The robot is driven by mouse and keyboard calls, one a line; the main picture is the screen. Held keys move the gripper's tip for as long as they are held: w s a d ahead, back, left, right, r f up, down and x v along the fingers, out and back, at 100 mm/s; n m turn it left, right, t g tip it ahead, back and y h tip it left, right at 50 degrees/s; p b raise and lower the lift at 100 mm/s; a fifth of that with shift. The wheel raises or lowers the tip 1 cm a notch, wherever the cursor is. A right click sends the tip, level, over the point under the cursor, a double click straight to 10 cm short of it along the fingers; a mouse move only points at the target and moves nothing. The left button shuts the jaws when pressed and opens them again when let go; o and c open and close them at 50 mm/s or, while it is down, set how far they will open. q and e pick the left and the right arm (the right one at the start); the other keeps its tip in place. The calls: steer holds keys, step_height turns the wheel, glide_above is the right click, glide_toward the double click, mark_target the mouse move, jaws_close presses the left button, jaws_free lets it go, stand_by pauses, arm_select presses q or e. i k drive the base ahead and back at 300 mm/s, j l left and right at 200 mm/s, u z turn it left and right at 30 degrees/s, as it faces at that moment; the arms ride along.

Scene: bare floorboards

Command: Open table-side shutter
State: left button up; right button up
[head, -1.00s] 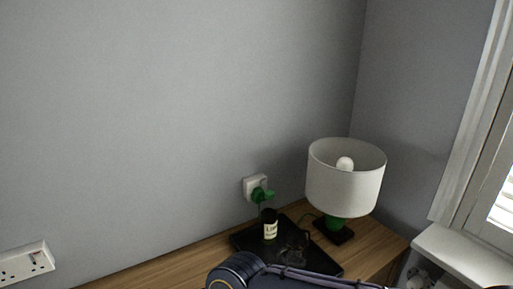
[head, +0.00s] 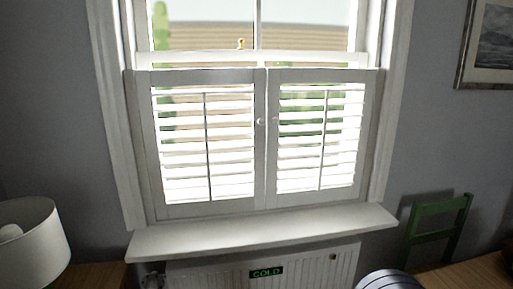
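Two white louvred shutters cover the lower half of the window. The left shutter (head: 158,150) and the right shutter (head: 368,150) both look closed, meeting at the middle. Each has a small round knob near the meeting edge, the left knob (head: 259,121) and the right knob (head: 275,121). Wooden surfaces show on both sides of the window, so I cannot tell for sure which shutter is table-side. Neither of my grippers is in view; a rounded dark part of mine shows at the bottom edge, right of centre.
A white sill (head: 260,232) juts out below the shutters, above a radiator (head: 210,272) with a green "COLD" sign (head: 267,272). A white lamp (head: 35,245) stands at lower left. A green chair (head: 437,207) and a wooden tabletop (head: 465,275) are at lower right.

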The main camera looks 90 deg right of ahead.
mark_target(299, 192)
steer(key=z, duration=3.35)
